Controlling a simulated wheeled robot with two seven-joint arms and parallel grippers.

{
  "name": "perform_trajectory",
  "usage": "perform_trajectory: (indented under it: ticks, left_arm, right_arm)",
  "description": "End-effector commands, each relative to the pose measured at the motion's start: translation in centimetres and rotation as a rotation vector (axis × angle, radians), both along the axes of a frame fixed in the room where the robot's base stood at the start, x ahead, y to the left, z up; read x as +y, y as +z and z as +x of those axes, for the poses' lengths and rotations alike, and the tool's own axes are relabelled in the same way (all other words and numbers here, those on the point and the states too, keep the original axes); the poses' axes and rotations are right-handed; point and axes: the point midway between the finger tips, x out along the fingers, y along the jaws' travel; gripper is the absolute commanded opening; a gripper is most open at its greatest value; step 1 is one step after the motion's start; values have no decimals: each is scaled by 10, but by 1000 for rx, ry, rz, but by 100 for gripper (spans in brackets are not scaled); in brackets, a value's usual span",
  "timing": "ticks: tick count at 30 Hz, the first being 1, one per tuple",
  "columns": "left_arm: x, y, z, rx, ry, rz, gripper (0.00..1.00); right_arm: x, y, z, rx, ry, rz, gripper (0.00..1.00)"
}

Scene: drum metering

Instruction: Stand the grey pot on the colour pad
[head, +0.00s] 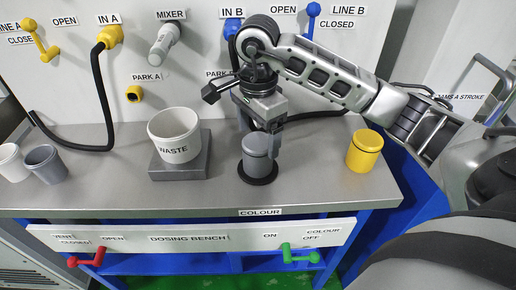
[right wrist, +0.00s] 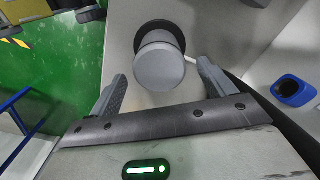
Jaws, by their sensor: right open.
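The grey pot (head: 256,150), a lidded cylinder, stands upright on the dark round colour pad (head: 258,181), behind the COLOUR label on the bench edge. In the right wrist view the pot (right wrist: 158,68) is seen from above, with the dark pad (right wrist: 157,27) showing beyond it. My right gripper (head: 262,132) points down over the pot. Its open fingers (right wrist: 162,70) lie to either side of the pot in the right wrist view, with a gap visible on each side. My left gripper is not in view.
A white WASTE pot (head: 174,130) stands on a grey block (head: 180,168) to the left. A yellow lidded pot (head: 364,150) stands to the right. A grey cup (head: 46,164) and a white cup (head: 11,162) are at far left. The front bench between WASTE and the pad is clear.

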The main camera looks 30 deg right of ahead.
Motion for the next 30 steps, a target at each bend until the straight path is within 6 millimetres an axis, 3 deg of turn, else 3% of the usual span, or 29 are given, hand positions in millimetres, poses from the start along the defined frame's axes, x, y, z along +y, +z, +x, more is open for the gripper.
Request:
perform_trajectory:
  ticks: [3, 9, 30]
  left_arm:
    - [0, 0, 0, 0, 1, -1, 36]
    - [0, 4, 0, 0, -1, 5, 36]
    - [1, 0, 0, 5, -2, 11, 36]
  right_arm:
    - [0, 26, 1, -5, 1, -2, 82]
    - [0, 51, 0, -1, 0, -2, 82]
    - [0, 55, 0, 1, 0, 0, 82]
